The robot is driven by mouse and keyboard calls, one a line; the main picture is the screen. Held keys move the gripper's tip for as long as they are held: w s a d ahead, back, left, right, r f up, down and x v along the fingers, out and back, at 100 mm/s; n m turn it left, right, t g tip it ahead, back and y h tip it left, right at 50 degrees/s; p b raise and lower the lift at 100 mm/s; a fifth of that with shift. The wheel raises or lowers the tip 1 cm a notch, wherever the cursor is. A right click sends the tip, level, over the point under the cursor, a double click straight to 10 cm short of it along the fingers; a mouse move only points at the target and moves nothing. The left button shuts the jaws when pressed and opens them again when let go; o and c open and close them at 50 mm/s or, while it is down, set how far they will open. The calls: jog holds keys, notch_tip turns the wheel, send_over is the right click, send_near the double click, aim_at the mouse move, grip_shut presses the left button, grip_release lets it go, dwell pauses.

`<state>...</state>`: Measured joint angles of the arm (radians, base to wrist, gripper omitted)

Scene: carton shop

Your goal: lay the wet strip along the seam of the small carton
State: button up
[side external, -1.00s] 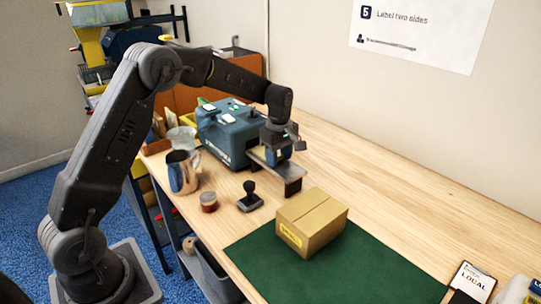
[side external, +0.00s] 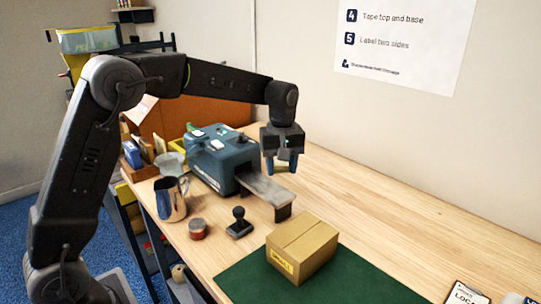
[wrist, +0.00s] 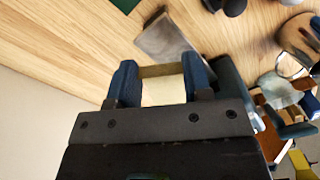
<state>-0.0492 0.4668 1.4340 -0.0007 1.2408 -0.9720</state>
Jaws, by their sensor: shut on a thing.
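The small carton (side external: 302,250) is a closed brown box with a yellow label on its near side, standing on the green mat (side external: 345,284). Its top seam shows as a line and looks bare. My gripper (side external: 281,164) is above the metal outfeed plate of the blue-grey tape dispenser (side external: 222,158), behind the carton and apart from it. In the wrist view my gripper (wrist: 160,80) is shut on the tan strip (wrist: 160,71), which spans between the two blue fingers. I cannot tell from the pictures whether the strip is wet.
The outfeed plate (side external: 264,187) juts out below my gripper. A black hand stamp (side external: 239,224), a red-brown jar (side external: 197,230) and a metal pitcher (side external: 171,200) stand left of the carton. A clipboard (side external: 466,295) lies at the right.

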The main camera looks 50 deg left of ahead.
jog(key=s+d+m, duration=0.3)
jog(key=d, duration=0.1)
jog(key=s+d+f+m, duration=0.1)
jog(key=s+d+m, duration=0.1)
jog(key=d+m, duration=0.2)
jog(key=s+d+m, duration=0.3)
jog(key=m, duration=0.1)
jog(key=shift+s+d+f, duration=0.3)
jog(key=shift+d+f, duration=0.1)
jog(key=shift+m, duration=0.3)
jog(key=shift+f, duration=3.2)
jog(key=shift+f, duration=0.15)
jog(key=o, duration=0.8)
notch_tip(320, 180, up, 6)
send_over(290, 235)
jog(key=s+d, duration=0.2)
jog(key=shift+a, duration=0.1)
